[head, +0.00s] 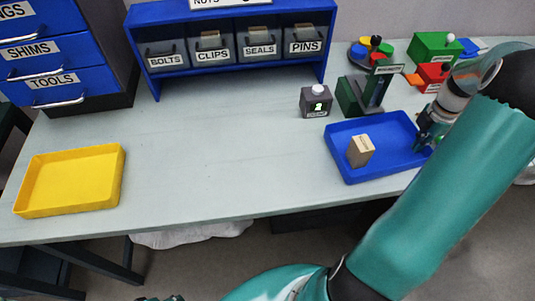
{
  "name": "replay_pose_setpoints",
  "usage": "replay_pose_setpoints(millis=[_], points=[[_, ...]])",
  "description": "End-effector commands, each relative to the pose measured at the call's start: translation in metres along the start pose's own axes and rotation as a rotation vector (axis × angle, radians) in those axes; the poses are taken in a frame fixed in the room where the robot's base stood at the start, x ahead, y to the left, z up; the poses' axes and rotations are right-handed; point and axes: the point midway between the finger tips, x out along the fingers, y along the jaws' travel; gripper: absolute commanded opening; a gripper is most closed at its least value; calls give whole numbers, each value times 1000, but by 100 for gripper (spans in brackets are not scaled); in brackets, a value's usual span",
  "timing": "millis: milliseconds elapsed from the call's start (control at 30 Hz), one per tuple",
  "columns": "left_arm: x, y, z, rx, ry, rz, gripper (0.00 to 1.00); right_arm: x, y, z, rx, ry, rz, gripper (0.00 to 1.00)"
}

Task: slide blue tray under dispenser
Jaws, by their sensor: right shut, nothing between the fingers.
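The blue tray (400,160) lies on the right part of the table, in front of the dispenser. A small tan box (361,151) stands in the tray's left half. The dispenser looks to be the dark green stand (361,95) with a small label on top, just behind the tray. My right gripper (424,146) is shut at the tray's right side; its fingers are small here, and I cannot tell whether they touch the rim. My right arm covers the area right of the tray. My left gripper does not show clearly.
A yellow tray (70,181) lies at the left. A blue bin rack (235,48) and blue drawers (50,55) stand behind. The table's middle (215,150) is clear.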

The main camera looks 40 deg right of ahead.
Motion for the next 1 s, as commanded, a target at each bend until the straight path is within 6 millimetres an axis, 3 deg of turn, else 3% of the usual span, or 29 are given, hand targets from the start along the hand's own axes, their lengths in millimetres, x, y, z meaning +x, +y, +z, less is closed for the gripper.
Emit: replay_pose_setpoints(millis=[433,1000], points=[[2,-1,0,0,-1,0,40,-4,0,-21,0,0,1,0],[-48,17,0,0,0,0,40,-68,0,-20,-1,0,1,0]])
